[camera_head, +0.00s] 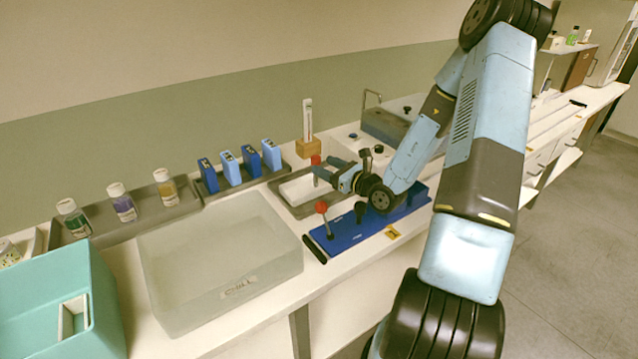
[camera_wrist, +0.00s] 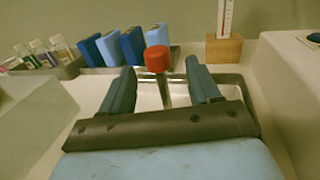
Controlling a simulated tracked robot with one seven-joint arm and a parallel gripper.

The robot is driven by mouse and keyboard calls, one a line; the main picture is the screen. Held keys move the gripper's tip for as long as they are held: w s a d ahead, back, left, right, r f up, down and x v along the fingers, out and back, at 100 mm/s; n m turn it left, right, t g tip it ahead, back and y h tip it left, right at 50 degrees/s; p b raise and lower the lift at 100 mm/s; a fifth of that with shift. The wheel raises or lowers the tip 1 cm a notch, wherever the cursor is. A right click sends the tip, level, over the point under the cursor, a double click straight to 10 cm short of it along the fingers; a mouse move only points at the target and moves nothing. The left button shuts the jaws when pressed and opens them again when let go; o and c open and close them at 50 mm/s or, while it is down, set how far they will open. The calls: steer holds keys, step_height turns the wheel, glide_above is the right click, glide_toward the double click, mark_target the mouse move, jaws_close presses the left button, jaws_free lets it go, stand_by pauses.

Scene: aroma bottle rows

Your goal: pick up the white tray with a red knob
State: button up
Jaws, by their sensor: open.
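The white tray (camera_head: 297,190) sits in a shallow grey holder on the bench, below my gripper. Its red knob (camera_head: 316,160) stands up on a stem; in the wrist view the knob (camera_wrist: 157,58) appears between my two fingers. My gripper (camera_head: 328,167) is open and empty, reaching from the right at knob height. In the wrist view my gripper (camera_wrist: 160,72) has a finger on each side of the stem, with gaps visible. My fingers and palm hide part of the tray.
A blue board (camera_head: 345,233) with another red knob (camera_head: 322,207) lies in front. Blue boxes (camera_head: 230,168) stand in a rack behind left. A thermometer in a wooden block (camera_head: 308,148) stands behind. A translucent CHILL bin (camera_head: 220,265) is at left.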

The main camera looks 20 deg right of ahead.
mark_target(320, 163)
steer(key=x, duration=0.5)
steer(key=shift+s, duration=0.1)
steer(key=shift+c, duration=0.3)
jaws_close()
